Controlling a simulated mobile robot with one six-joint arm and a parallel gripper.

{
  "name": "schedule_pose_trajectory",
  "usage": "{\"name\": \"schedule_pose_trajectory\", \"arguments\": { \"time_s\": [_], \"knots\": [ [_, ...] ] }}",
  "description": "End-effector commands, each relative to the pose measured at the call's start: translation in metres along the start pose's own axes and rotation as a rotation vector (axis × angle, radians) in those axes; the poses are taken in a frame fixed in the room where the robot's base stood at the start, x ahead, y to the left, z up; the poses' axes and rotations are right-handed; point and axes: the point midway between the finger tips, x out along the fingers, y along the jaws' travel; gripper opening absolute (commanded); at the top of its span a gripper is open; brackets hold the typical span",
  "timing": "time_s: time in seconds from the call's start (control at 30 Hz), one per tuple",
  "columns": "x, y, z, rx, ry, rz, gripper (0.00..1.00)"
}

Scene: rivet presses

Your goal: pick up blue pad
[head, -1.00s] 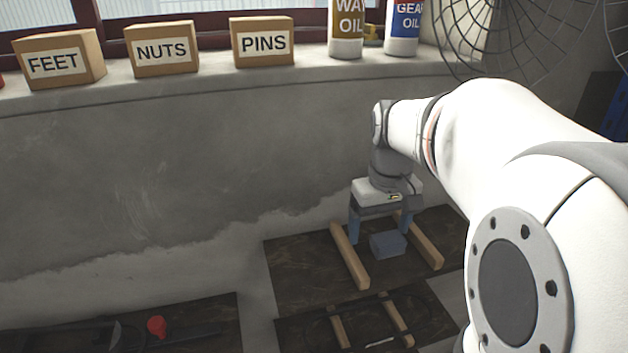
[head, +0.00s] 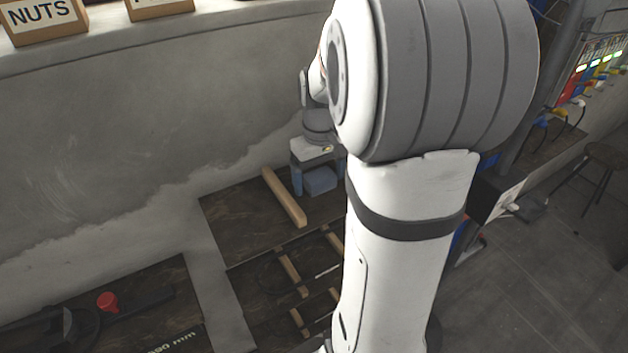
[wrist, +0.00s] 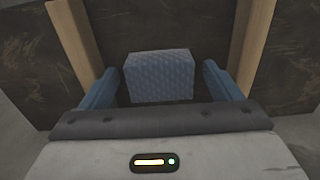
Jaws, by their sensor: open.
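The blue pad (wrist: 160,76) is a small quilted block between two wooden rails, seen in the wrist view. It also shows in the head view (head: 321,181) on a dark board, just under my gripper. My gripper (wrist: 158,80) is open, with one blue finger on each side of the pad. A gap shows between the pad and each finger in the wrist view. In the head view my gripper (head: 316,185) points down over the board, and my arm hides the right part of that board.
A wooden rail (head: 284,198) lies left of the pad, and another rail (wrist: 251,45) lies to its right. Lower boards with wooden strips (head: 291,273) are nearer. A red knob (head: 107,301) sits at lower left. A concrete wall (head: 130,150) stands close behind.

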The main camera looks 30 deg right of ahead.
Motion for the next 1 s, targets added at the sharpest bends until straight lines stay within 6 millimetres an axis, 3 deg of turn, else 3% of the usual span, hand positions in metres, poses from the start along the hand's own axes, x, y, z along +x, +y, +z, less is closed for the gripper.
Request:
{"name": "schedule_pose_trajectory", "arguments": {
  "time_s": [0.13, 0.7, 1.0],
  "knots": [
    [-0.0001, -0.0001, -0.0001, 0.000, 0.001, 0.000, 0.85],
    [-0.0004, -0.0004, -0.0003, -0.001, 0.001, 0.000, 0.38],
    [-0.0046, -0.0003, -0.0008, -0.001, 0.003, 0.001, 0.37]
  ]
}}
